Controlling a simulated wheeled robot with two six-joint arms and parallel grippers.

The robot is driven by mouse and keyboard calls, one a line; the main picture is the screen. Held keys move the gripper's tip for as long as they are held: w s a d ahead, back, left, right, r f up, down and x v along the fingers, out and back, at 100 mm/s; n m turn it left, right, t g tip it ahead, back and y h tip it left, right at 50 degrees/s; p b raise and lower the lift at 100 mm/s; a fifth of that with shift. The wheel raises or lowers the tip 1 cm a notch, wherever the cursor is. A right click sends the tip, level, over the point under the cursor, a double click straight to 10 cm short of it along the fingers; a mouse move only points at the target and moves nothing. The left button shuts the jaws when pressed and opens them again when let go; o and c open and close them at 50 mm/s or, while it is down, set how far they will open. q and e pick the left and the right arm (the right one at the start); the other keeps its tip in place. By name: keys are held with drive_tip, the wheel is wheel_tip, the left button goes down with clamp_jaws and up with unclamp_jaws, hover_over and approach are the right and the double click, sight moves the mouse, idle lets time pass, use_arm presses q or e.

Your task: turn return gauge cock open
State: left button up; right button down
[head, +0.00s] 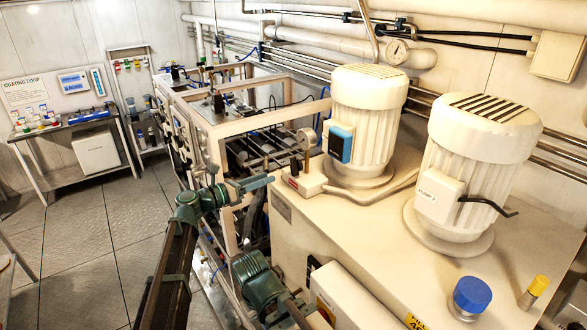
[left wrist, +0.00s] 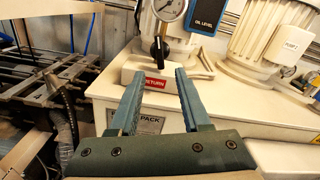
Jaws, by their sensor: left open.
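The return gauge (head: 308,137) is a round dial above a pale block (head: 312,187) with a red RETURN label (left wrist: 155,82). The dial is cut by the top edge in the left wrist view (left wrist: 171,8). The cock's black handle (left wrist: 160,49) is below the dial and looks roughly upright; it is small in the head view (head: 307,160). My left gripper (left wrist: 159,72) is open and empty, its fingers pointing at the block, with label and handle seen between them. It also shows left of the block in the head view (head: 268,181).
Two large cream motors (head: 365,115) stand on the tank top behind and right of the block. A blue oil level box (head: 340,144) is close to the gauge. A framed rig with hoses (head: 235,125) is at left. Blue (head: 472,293) and yellow caps are at front right.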

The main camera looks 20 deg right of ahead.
sight(291, 169)
use_arm(q)
drive_tip(key=x, duration=1.1)
drive_tip(key=shift+d+f, duration=0.1)
drive_tip(key=shift+d, duration=0.1)
clamp_jaws()
